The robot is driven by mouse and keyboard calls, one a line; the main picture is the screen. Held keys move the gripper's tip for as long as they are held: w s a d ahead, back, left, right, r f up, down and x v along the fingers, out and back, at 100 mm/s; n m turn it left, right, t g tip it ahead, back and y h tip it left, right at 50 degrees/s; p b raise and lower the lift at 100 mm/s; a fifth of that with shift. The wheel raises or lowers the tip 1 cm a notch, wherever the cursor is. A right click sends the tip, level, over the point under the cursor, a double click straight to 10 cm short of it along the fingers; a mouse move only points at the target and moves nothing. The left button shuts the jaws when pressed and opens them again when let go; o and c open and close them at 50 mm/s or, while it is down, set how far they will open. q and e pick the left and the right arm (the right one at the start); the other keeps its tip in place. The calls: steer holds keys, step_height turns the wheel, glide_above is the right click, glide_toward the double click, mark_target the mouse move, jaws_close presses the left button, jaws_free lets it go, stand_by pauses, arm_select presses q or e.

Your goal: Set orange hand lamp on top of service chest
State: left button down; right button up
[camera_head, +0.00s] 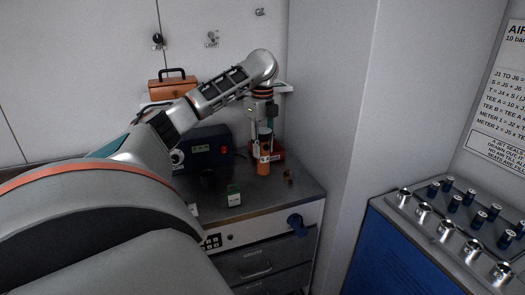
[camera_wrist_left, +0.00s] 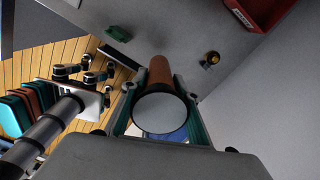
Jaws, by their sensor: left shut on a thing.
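The orange hand lamp (camera_head: 264,160) is upright in my left gripper (camera_head: 263,125), over the back right of the service chest's grey top (camera_head: 262,193). In the left wrist view the lamp (camera_wrist_left: 160,110) shows its round pale end towards the camera, its orange body running away to the chest top (camera_wrist_left: 165,40). The left gripper's fingers (camera_wrist_left: 158,100) are shut on the lamp, one on each side. I cannot tell whether the lamp's lower end touches the top. My right gripper is in neither view.
Behind the lamp is a red bin (camera_head: 278,152). A dark blue device (camera_head: 207,147) stands left of it. A green box (camera_head: 233,196) and a small brass item (camera_head: 288,177) are on the top. A wall pillar (camera_head: 335,110) rises at right. The front right of the top is clear.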

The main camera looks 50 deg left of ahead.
mark_target(263, 174)
arm_select(q)
step_height(263, 174, down, 10)
steer(key=shift+f, duration=0.25)
stand_by(0.4)
steer(key=shift+f, duration=0.15)
steer(key=c, duration=1.5)
jaws_free()
step_height(263, 174, up, 12)
steer(key=shift+s+r, duration=0.1)
steer(key=shift+r, duration=0.1)
